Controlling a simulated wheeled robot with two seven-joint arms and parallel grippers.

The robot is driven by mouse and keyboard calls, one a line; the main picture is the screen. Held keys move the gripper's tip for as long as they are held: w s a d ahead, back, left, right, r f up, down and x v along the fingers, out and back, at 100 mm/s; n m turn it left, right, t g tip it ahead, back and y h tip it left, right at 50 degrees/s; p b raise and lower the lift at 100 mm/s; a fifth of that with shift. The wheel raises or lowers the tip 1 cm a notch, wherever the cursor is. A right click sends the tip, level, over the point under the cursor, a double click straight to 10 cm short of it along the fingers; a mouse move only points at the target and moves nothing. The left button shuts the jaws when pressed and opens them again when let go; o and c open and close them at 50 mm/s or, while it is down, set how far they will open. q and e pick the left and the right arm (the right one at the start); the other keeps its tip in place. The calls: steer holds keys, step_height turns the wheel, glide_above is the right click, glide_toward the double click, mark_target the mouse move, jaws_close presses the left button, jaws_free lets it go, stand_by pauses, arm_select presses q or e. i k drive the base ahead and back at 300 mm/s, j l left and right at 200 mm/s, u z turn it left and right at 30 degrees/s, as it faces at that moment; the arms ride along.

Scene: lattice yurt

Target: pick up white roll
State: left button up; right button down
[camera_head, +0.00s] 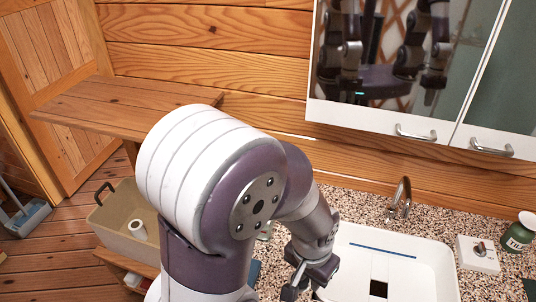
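A small white roll (138,230) stands in a beige bin (115,205) with a dark handle at the left. My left arm fills the middle of the view, to the right of the bin. My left gripper (304,287) points down at the bottom edge, over the left side of the sink and well to the right of the roll. Its fingertips are small and partly cut off, so I cannot tell whether it is open or shut. My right gripper is not directly in view.
A white sink (425,262) with a tap (400,197) sits in a speckled counter (350,205). A green jar (519,233) and a white box (477,254) stand at the right. A mirrored cabinet (385,106) hangs above. A wooden shelf (120,103) juts out behind the bin.

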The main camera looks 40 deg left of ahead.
mark_target(138, 230)
steer(key=u, duration=2.55)
steer(key=i+j+z, duration=0.15)
steer(key=z, duration=1.05)
steer(key=i+j+z, duration=0.2)
steer(key=j+z, duration=0.15)
steer(key=j, duration=0.5)
steer(key=j+z, duration=0.4)
steer(key=j, duration=0.5)
steer(key=j+z, duration=0.35)
steer(key=j, duration=2.1)
steer(key=i+z, duration=0.05)
